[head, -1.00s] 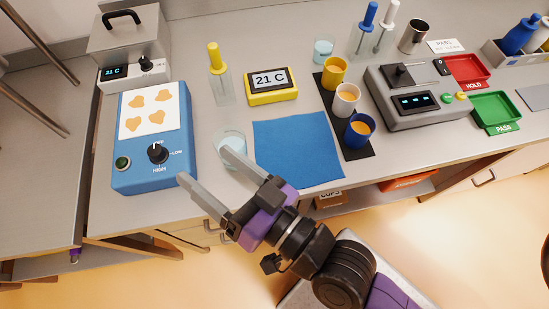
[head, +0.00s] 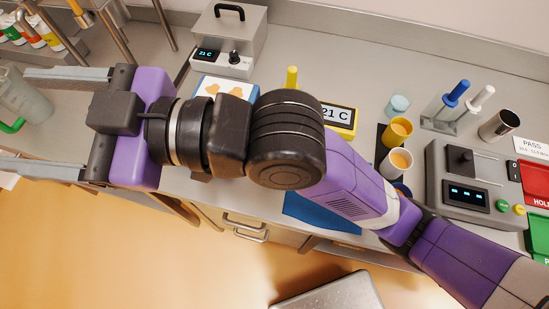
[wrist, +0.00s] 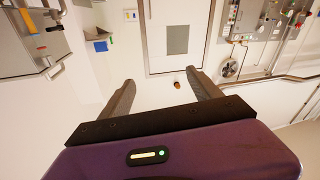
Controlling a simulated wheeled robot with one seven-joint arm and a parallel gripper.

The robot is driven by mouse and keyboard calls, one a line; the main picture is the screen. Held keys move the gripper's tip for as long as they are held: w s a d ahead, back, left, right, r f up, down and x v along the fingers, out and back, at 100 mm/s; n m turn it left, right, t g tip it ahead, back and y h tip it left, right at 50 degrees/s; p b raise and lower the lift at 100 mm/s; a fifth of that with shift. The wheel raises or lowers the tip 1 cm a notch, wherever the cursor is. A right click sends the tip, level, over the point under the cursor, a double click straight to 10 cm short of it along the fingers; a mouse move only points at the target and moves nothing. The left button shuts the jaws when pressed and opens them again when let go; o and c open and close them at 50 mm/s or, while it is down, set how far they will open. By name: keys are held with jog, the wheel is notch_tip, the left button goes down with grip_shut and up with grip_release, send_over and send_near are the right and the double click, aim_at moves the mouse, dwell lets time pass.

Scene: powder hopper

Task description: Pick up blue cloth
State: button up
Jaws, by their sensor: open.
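The blue cloth (head: 316,213) lies flat on the bench in the head view. My own arm crosses over it and hides most of it; only its front part shows. My gripper (head: 14,121) is at the far left of the head view, well apart from the cloth. Its two long grey fingers are spread wide and point left, with nothing between them. In the wrist view, my gripper (wrist: 161,82) is also open and empty, facing a room wall and a door. The cloth does not show in the wrist view.
A yellow display (head: 341,118), a yellow cup (head: 397,131) and a white cup (head: 396,163) stand behind my arm. A grey device (head: 470,187) is at the right. A clear jug (head: 22,97) stands close to my fingers. A metal box (head: 228,38) is at the back.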

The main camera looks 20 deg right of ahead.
jog(key=s+d+f+n+g+h+p, duration=0.15)
jog(key=d+f+h, duration=0.25)
jog(key=f, duration=0.4)
jog(key=s+d+f+n+g+h+p, duration=0.1)
jog(key=d+f+n+g+h, duration=0.25)
jog(key=f, duration=0.45)
jog(key=s+d+f+g+h, duration=0.1)
jog(key=d+f+h, duration=0.2)
jog(key=d, duration=0.7)
jog(key=s+d+f+m+h+p, duration=0.1)
jog(key=d+f+h, duration=0.3)
jog(key=d, duration=0.5)
jog(key=s+d+f+g+h, duration=0.1)
jog(key=d+f+h, duration=0.2)
jog(key=d, duration=0.7)
notch_tip(320, 180, down, 10)
jog(key=b, duration=0.8)
jog(key=shift+a+f, duration=0.1)
jog(key=shift+c, duration=0.4)
jog(key=shift+f, duration=0.1)
grip_shut()
